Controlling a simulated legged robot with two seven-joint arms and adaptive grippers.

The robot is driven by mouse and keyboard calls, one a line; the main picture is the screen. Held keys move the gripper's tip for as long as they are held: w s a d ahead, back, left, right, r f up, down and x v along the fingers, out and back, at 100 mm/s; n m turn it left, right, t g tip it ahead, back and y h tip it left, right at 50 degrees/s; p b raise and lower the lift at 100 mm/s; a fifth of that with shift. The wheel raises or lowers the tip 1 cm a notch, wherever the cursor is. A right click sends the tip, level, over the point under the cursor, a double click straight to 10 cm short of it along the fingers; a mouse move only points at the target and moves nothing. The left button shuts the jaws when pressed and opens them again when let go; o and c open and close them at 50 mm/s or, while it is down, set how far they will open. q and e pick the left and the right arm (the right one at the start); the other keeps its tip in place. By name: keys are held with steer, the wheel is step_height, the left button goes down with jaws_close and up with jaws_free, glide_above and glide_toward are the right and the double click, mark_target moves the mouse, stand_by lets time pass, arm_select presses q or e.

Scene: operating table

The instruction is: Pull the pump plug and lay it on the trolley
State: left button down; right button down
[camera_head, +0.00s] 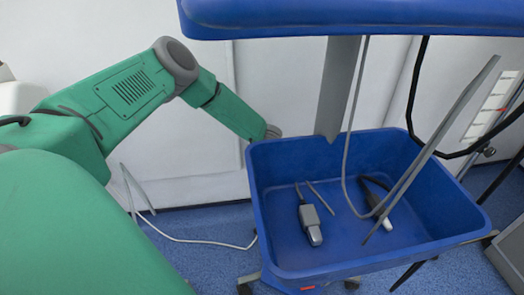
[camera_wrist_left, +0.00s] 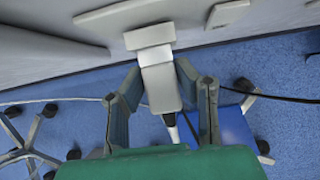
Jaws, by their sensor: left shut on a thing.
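The pump plug (camera_wrist_left: 160,85) is a pale grey block in the left wrist view, with a white upper part and a cable leaving its lower end. Its upper end meets the edge of a grey panel (camera_wrist_left: 200,15); I cannot tell whether it is still seated there. My left gripper (camera_wrist_left: 158,72) is shut on the plug, one finger on each side. In the head view the left arm reaches behind the blue bin, hiding gripper and plug. The trolley shows a blue top shelf (camera_head: 350,18) and a deep blue bin (camera_head: 355,262) below. My right gripper is out of view.
Two grey connectors with cables (camera_head: 310,225) (camera_head: 378,207) lie in the bin. A grey post (camera_head: 337,90) and hanging cables stand over it. A pale cable (camera_head: 205,243) crosses the blue floor. A black cable (camera_head: 415,90) hangs at the right.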

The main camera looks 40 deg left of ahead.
arm_select(q)
steer(key=shift+a, duration=0.1)
steer(key=shift+s+d+r+p, duration=0.1)
steer(key=shift+s+d+p, duration=0.75)
steer(key=shift+d, duration=0.2)
stand_by(1.5)
steer(key=shift+s+d, duration=0.1)
steer(key=shift+d, duration=0.1)
steer(key=shift+s+d+p, duration=0.15)
steer(key=shift+p, duration=0.15)
steer(key=shift+s+d+p, duration=0.3)
steer(key=shift+s+d, duration=0.15)
steer(key=shift+d, duration=0.15)
steer(key=shift+s+d, duration=0.1)
stand_by(0.4)
